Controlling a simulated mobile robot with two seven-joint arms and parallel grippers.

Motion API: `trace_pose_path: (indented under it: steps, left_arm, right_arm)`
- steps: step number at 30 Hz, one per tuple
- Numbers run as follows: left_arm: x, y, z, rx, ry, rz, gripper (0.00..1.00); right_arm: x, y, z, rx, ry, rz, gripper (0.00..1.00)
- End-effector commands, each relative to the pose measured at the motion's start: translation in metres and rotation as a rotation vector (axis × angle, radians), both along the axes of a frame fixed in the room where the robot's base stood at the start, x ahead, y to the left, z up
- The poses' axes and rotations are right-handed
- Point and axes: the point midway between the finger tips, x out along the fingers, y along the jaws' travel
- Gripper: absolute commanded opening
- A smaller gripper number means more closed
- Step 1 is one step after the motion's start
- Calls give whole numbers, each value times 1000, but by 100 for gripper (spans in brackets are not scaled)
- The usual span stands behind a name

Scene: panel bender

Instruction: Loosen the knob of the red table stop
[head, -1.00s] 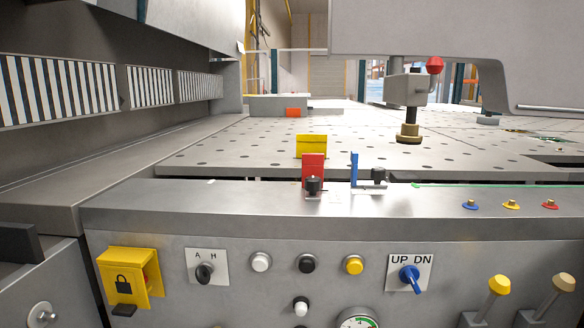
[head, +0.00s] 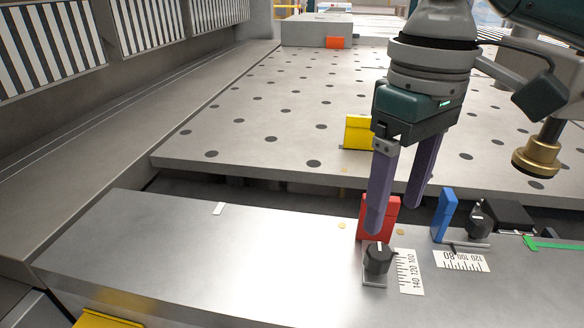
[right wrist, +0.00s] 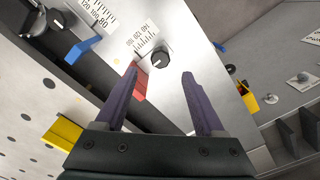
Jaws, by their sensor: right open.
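The red table stop (head: 386,218) stands upright at the far edge of the grey front ledge. Its black knob (head: 379,258) sits on a small bracket in front of it, beside a printed scale (head: 409,272). In the right wrist view the black knob (right wrist: 160,59) lies beyond the fingertips, roughly between their lines, with the red stop (right wrist: 140,88) by the left finger. My right gripper (head: 396,220) is open and empty, its purple fingers pointing down just above the knob; one finger covers part of the red stop. My left gripper is in neither current view.
A blue stop (head: 443,214) with its own black knob (head: 479,221) stands close on the right. A yellow stop (head: 358,132) is behind on the perforated table (head: 270,110). A brass-tipped clamp (head: 536,157) hangs at right. The ledge's left part is clear.

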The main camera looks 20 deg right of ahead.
Motion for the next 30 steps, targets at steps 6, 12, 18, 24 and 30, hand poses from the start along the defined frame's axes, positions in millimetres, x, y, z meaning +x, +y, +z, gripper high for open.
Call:
trace_pose_path:
  steps: [6, 12, 18, 24, 30]
  left_arm:
    - [-1, 1, -6, 3, 3, 0, 50]
    - [-1, 1, -8, 4, 2, -2, 50]
    - [-1, 1, -8, 5, 1, -2, 50]
    - [0, 1, -8, 5, 1, -3, 50]
    - [0, 1, -8, 5, 0, -3, 50]
  right_arm:
    - [-1, 0, -45, 0, 2, 0, 71]
    - [0, 0, -70, 0, 0, 2, 71]
    - [0, 1, -76, 1, -3, 3, 71]
    - [0, 0, -76, 1, -3, 4, 66]
    - [0, 0, -75, 1, -3, 3, 44]
